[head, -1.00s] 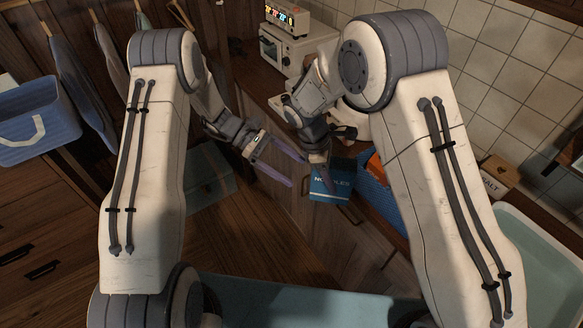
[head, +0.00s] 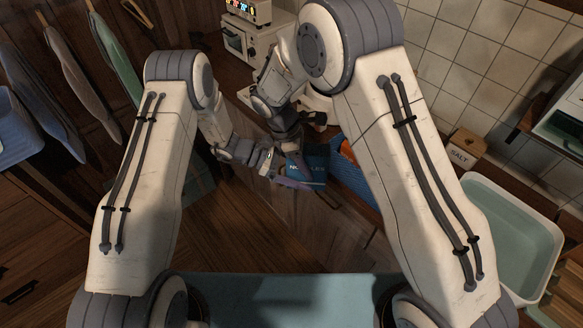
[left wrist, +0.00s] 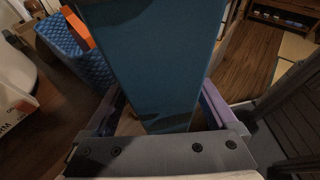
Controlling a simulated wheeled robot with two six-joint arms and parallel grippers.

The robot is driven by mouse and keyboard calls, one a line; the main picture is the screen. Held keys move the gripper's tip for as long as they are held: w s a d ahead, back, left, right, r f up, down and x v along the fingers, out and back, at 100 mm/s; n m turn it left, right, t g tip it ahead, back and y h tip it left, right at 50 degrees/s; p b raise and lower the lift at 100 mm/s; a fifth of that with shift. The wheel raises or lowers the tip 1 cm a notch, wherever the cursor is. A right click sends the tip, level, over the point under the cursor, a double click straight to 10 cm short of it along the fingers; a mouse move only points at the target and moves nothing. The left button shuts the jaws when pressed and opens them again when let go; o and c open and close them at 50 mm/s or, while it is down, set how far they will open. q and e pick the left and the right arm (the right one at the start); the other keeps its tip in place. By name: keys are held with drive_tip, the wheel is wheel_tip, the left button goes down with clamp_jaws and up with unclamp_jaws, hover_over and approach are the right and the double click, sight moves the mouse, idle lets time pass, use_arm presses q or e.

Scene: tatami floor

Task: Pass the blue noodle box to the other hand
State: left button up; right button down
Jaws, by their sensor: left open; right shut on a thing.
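The blue noodle box (head: 314,166) hangs in the air in the middle of the head view, with part of its lettering showing. My right gripper (head: 291,146) is shut on it from above. My left gripper (head: 293,175) is open and has come up to the box from the left. In the left wrist view the box (left wrist: 165,65) fills the middle, between the two purple fingers of the left gripper (left wrist: 160,108). Gaps show between the box and the fingers. The right fingertips are partly hidden in the head view.
A blue basket (head: 352,178) with an orange item stands just right of the box. A salt box (head: 462,152) and a pale green basin (head: 510,235) are farther right. A white oven (head: 247,42) stands at the back. Aprons hang at the left.

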use_arm(q)
drive_tip(key=shift+d+f, duration=0.1)
drive_tip(key=shift+d, duration=0.2)
clamp_jaws()
use_arm(e)
drive_tip(key=shift+c, duration=0.6)
unclamp_jaws()
